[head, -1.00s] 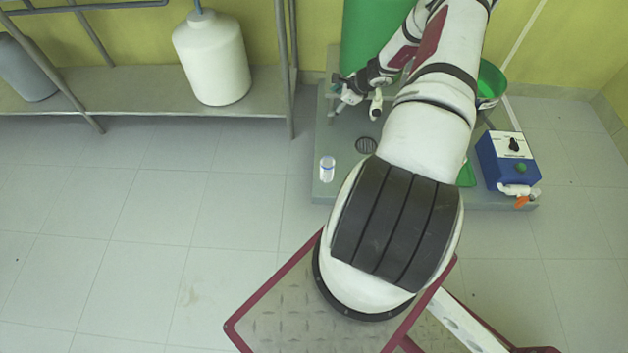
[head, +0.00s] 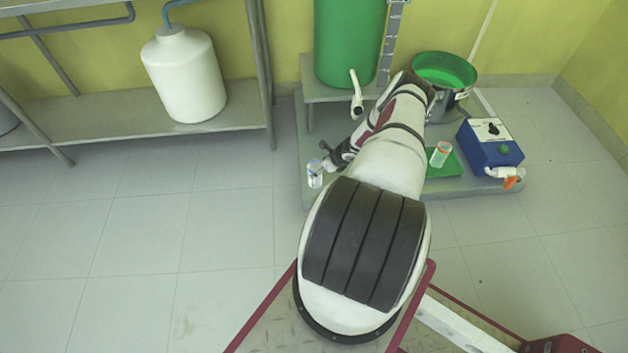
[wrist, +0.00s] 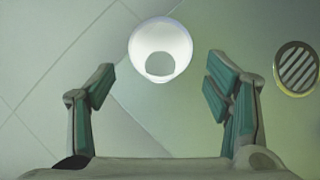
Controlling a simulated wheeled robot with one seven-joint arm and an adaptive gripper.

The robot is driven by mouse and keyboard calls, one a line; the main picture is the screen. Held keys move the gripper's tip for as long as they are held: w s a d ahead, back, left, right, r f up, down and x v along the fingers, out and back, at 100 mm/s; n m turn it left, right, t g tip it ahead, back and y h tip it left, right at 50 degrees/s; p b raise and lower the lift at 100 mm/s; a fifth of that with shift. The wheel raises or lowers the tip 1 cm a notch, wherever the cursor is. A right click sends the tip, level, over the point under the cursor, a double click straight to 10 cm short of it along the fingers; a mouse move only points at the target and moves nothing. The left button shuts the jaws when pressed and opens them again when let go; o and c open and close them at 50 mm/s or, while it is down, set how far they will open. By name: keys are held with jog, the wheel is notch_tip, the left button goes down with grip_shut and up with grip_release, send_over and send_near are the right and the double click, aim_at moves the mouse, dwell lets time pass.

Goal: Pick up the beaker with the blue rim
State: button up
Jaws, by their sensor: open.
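The beaker with the blue rim (head: 314,175) is a small clear vessel standing upright near the front left edge of the grey platform. In the wrist view the beaker (wrist: 160,30) shows as a pale round shape, centred just ahead of and between the fingers. My gripper (head: 326,163) is close beside the beaker, on its right in the head view. In the wrist view my gripper (wrist: 162,76) is open, with its green-padded fingers apart and nothing held. I cannot tell whether a finger touches the beaker.
A second beaker with an orange-red rim (head: 440,153) stands on a green tray (head: 447,169). A blue control box (head: 490,150), a pot with green inside (head: 444,70) and a green tank (head: 348,40) with a white tap (head: 356,98) are nearby. A round drain grate (wrist: 296,68) lies right.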

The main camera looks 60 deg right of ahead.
jog(key=b+x, duration=0.2)
jog(key=x, duration=0.1)
jog(key=b+x, duration=0.2)
jog(key=x, duration=0.1)
jog(key=shift+s+f, duration=0.3)
jog(key=shift+w+f, duration=0.35)
jog(key=shift+f, duration=0.05)
jog(key=c, duration=1.3)
